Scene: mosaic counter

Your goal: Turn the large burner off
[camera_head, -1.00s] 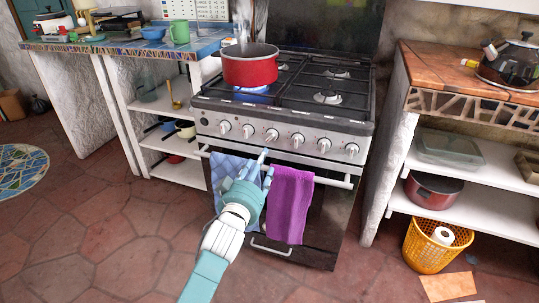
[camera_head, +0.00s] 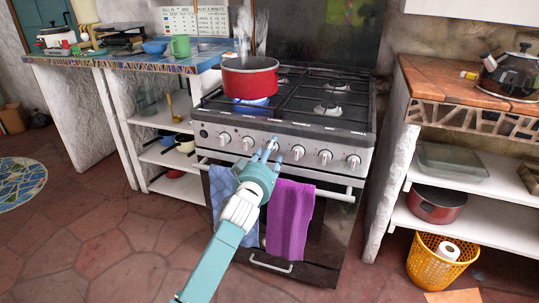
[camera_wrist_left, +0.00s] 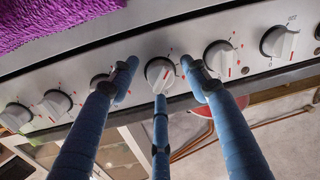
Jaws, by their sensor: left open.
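A red pot (camera_head: 250,78) stands on the front left burner of the stove (camera_head: 330,128), over a blue flame (camera_head: 252,101). Several white knobs line the stove's front panel. My left gripper (camera_head: 271,150) is open, with its fingertips at the third knob from the left. In the left wrist view that knob (camera_wrist_left: 160,72) lies between the spread fingers (camera_wrist_left: 160,85). One finger is in front of its lower edge; whether it touches cannot be told. Other knobs (camera_wrist_left: 220,58) sit on either side. My right gripper is out of view.
A purple towel (camera_head: 289,220) and a blue checked towel (camera_head: 224,190) hang on the oven handle, close to my left arm. A wooden counter (camera_head: 470,85) stands at the right, with a yellow basket (camera_head: 428,268) below. Open floor lies at the left.

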